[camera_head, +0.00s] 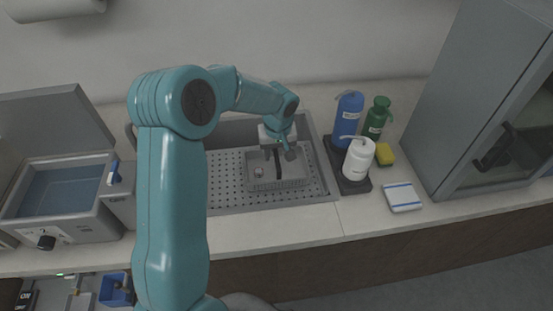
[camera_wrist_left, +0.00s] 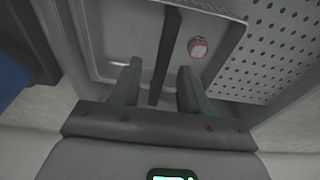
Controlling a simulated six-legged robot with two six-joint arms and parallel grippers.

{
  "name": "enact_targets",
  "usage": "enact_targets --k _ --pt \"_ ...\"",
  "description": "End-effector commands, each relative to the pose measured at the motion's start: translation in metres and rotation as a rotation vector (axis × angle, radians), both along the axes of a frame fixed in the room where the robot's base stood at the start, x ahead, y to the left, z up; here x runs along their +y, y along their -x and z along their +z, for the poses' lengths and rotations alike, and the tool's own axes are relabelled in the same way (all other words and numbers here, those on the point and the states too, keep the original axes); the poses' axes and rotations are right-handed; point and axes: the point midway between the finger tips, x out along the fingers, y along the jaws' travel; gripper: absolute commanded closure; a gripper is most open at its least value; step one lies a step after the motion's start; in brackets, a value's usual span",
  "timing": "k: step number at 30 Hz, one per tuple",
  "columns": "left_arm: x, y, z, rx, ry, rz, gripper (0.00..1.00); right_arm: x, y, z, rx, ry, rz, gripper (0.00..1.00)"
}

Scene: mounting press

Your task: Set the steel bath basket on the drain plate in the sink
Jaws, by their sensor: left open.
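The steel bath basket (camera_head: 285,184) is a shallow grey tray with a dark bar handle (camera_wrist_left: 168,45). It sits upright over the right part of the perforated drain plate (camera_head: 226,178) in the sink, and appears to rest on it. A small round red-and-white piece (camera_wrist_left: 198,47) lies inside the basket. My left gripper (camera_head: 278,150) is over the basket, open, with its fingers (camera_wrist_left: 158,75) on either side of the handle, apart from it in the left wrist view. The plate's holes (camera_wrist_left: 275,50) also show there. My right gripper is not in view.
A dark tray (camera_head: 352,184) right of the sink holds a blue bottle (camera_head: 348,118), a green bottle (camera_head: 377,117) and a white bottle (camera_head: 358,160). A water bath (camera_head: 62,200) stands left. A grey cabinet (camera_head: 470,100) stands far right. The left part of the drain plate is clear.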

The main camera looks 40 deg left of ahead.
Motion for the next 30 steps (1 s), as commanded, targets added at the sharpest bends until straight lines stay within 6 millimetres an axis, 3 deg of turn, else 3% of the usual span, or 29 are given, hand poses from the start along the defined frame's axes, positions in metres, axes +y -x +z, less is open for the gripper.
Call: enact_targets --k 6,12,30 --pt "-0.006 0.004 0.049 -0.006 -0.001 -0.001 0.55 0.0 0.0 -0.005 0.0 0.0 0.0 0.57" --pt "-0.009 0.007 0.073 -0.001 0.001 0.0 0.55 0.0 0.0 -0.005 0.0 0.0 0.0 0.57" --pt "-0.009 0.007 0.077 0.001 0.001 0.0 0.55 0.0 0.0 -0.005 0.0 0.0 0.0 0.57"
